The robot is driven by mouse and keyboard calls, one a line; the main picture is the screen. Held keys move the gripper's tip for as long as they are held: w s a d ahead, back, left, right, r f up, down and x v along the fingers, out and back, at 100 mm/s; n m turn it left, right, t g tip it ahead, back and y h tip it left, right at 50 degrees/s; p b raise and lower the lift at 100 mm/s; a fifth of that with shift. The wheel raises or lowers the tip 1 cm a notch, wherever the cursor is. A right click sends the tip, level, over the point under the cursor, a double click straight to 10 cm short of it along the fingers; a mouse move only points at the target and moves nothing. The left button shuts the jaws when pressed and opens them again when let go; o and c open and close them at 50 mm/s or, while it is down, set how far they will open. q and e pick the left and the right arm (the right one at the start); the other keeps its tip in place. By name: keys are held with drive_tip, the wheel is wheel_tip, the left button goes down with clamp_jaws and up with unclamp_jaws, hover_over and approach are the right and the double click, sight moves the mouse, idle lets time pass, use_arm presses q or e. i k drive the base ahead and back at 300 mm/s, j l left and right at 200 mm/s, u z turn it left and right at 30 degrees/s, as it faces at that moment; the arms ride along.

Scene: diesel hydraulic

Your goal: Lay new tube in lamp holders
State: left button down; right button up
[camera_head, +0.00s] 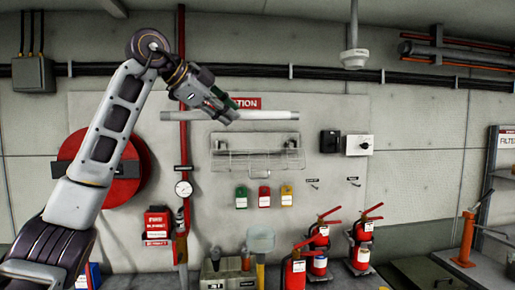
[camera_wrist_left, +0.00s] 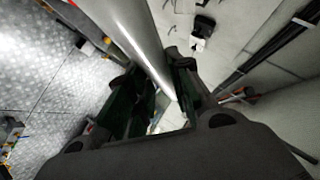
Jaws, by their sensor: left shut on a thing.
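My left gripper (camera_head: 229,106) is shut on a white tube (camera_head: 275,115), held roughly level and gripped near its middle. The tube also shows in the left wrist view (camera_wrist_left: 138,38), running up and away between the fingers (camera_wrist_left: 160,100). A pale lamp fixture with a wire guard (camera_head: 255,160) is on the wall panel. In the head view the tube appears just above this fixture, with a gap between them. My right gripper is not in view.
A red hose reel (camera_head: 125,185) and a red pipe (camera_head: 182,60) are at the left. A black box (camera_head: 329,141) and a white switch box (camera_head: 360,145) are right of the fixture. Coloured tags (camera_head: 264,197) hang below it. Several fire extinguishers (camera_head: 297,270) stand lower right.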

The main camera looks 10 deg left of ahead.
sight(258, 146)
drive_tip(key=i, duration=1.5)
